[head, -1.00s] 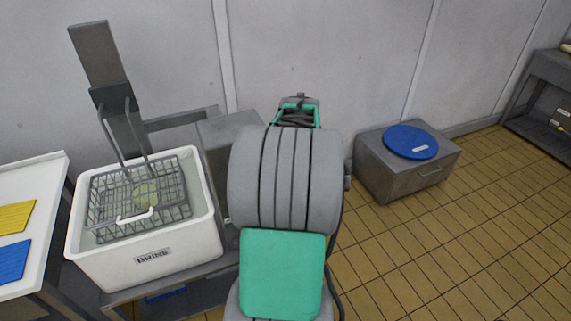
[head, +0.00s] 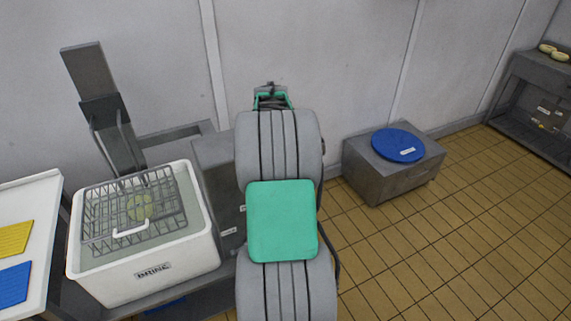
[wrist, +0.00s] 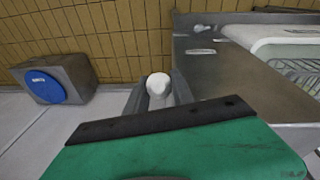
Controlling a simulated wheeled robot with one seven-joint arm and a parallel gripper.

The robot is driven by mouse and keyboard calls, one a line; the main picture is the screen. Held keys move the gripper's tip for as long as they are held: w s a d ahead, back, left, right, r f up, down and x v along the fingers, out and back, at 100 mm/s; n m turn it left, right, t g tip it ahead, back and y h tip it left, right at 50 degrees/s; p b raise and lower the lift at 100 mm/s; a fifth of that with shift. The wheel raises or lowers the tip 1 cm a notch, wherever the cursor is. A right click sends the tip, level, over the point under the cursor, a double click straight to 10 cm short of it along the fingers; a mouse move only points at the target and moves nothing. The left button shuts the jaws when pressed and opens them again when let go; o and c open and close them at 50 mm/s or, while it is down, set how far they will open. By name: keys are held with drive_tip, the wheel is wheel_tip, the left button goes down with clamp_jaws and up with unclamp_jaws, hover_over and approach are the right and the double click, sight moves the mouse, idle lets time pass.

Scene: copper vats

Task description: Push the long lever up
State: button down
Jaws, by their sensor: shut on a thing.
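A rounded white knob (wrist: 158,79), which looks like the lever's end, sits between the grey fingers of my gripper (wrist: 158,98) in the wrist view. My gripper is shut on it. The rest of the lever is hidden. The knob is beside the grey metal housing (wrist: 215,75), which also shows in the head view (head: 215,160) left of my arm. My arm hides the gripper and lever in the head view.
A grey upright (head: 88,68) stands behind the tub. A white table (head: 30,200) with yellow and blue boards is at left. A low metal box (head: 375,182) with a blue disc (head: 398,146) stands right of my arm. Tiled floor is clear at right.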

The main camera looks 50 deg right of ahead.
drive_tip(key=shift+w+r, duration=0.1)
drive_tip(key=shift+r, duration=0.05)
drive_tip(key=c, duration=1.1)
unclamp_jaws()
drive_tip(key=r, duration=0.2)
drive_tip(key=r+b, duration=0.1)
drive_tip(key=r, duration=0.2)
drive_tip(key=s+a+r, duration=0.1)
drive_tip(key=r, duration=0.1)
drive_tip(key=shift+r+b, duration=0.3)
drive_tip(key=shift+b, duration=0.1)
